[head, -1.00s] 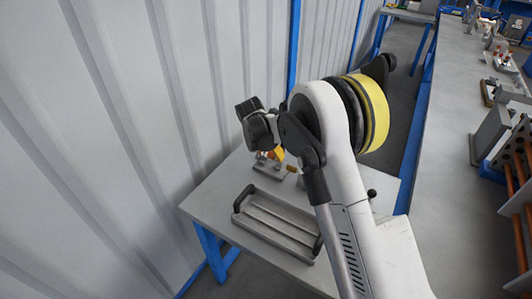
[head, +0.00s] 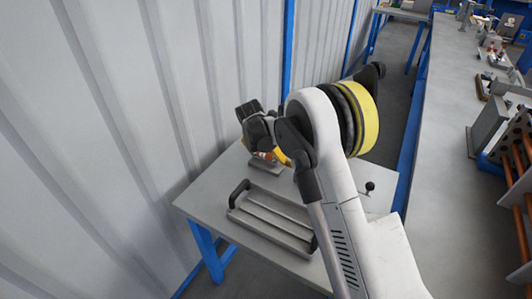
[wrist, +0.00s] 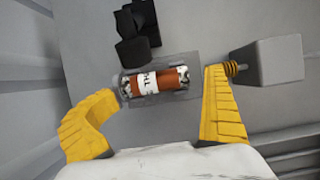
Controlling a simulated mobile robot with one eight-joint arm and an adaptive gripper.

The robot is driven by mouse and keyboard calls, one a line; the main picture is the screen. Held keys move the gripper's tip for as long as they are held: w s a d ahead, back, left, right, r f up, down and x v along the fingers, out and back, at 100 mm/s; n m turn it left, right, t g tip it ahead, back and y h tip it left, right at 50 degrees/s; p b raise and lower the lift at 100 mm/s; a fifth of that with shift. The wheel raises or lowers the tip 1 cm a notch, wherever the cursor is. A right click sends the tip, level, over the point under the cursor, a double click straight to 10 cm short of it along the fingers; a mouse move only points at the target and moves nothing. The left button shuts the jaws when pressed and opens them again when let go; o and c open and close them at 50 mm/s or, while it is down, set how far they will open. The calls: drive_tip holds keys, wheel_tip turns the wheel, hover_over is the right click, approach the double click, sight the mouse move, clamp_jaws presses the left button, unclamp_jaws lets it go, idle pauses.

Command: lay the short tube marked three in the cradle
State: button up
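A short orange-brown tube (wrist: 172,79) with dark speckled ends and a white label starting "TH" lies across the middle of the wrist view, over a grey plate-like holder (wrist: 190,62). The rest of the label is turned away. I cannot tell whether this holder is the cradle. My gripper (wrist: 163,86) is open, with one yellow finger near each end of the tube and gaps showing. In the head view my gripper (head: 281,155) is low over the far part of the table, mostly hidden by my arm.
A ball-topped lever (head: 369,187) is at right. A corrugated wall (head: 90,130) borders the left.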

drive_tip(key=shift+a, duration=0.15)
drive_tip(key=shift+s+r, duration=0.1)
drive_tip(key=shift+r, duration=0.15)
drive_tip(key=v, duration=1.1)
drive_tip(key=shift+r, duration=0.25)
drive_tip(key=s+d+r+m+t+y, duration=0.1)
drive_tip(key=s+d+r+m, duration=0.5)
drive_tip(key=s+r+m, duration=0.15)
drive_tip(key=s+d+r+m+y, duration=0.1)
drive_tip(key=s+d+r+m, duration=0.45)
drive_tip(key=s, duration=0.35)
drive_tip(key=s+d+f+m+t, duration=0.1)
drive_tip(key=s+d+m, duration=0.1)
drive_tip(key=s+m, duration=0.6)
drive_tip(key=s+d+f+m+t, duration=0.1)
drive_tip(key=s+d+m, duration=0.2)
drive_tip(key=s+m, duration=0.5)
drive_tip(key=s, duration=0.3)
drive_tip(key=shift+f+y, duration=0.15)
drive_tip(key=shift+y, duration=0.15)
